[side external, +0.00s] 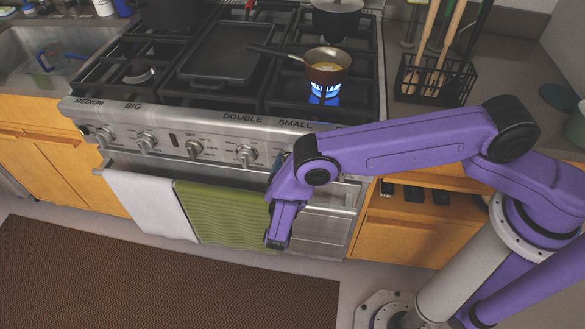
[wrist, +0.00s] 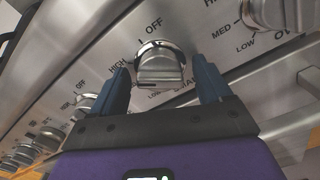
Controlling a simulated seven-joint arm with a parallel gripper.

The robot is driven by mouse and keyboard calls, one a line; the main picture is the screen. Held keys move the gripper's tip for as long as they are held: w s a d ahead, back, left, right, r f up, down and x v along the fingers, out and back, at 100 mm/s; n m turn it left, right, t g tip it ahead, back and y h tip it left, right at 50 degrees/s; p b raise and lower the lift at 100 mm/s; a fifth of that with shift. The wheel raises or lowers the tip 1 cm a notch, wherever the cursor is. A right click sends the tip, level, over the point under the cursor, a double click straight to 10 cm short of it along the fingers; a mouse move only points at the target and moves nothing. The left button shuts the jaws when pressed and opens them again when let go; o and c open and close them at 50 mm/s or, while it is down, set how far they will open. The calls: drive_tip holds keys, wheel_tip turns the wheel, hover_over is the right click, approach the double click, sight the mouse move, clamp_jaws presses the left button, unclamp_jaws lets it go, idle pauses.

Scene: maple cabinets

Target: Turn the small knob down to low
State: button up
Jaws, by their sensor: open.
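The SMALL label (side external: 294,124) is on the stove's front edge. The knob below it is hidden by my arm in the side view. In the wrist view, a silver knob (wrist: 160,65) sits between my fingers, with OFF printed above and HIGH to its left. This appears to be the small knob; its exact setting is hard to read. My gripper (wrist: 161,82) is open, one finger on each side of the knob; contact cannot be told. In the side view my gripper (side external: 279,160) is at the stove's control panel.
A small pot (side external: 328,63) stands over a lit blue flame (side external: 325,91). Neighbouring knobs (side external: 246,154) line the panel; another knob (wrist: 272,12) is close at the upper right in the wrist view. A green towel (side external: 225,213) hangs below.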

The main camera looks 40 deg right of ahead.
drive_tip(key=shift+d, duration=0.1)
drive_tip(key=c, duration=1)
drive_tip(key=n, duration=1.3)
drive_tip(key=shift+n, duration=1.9)
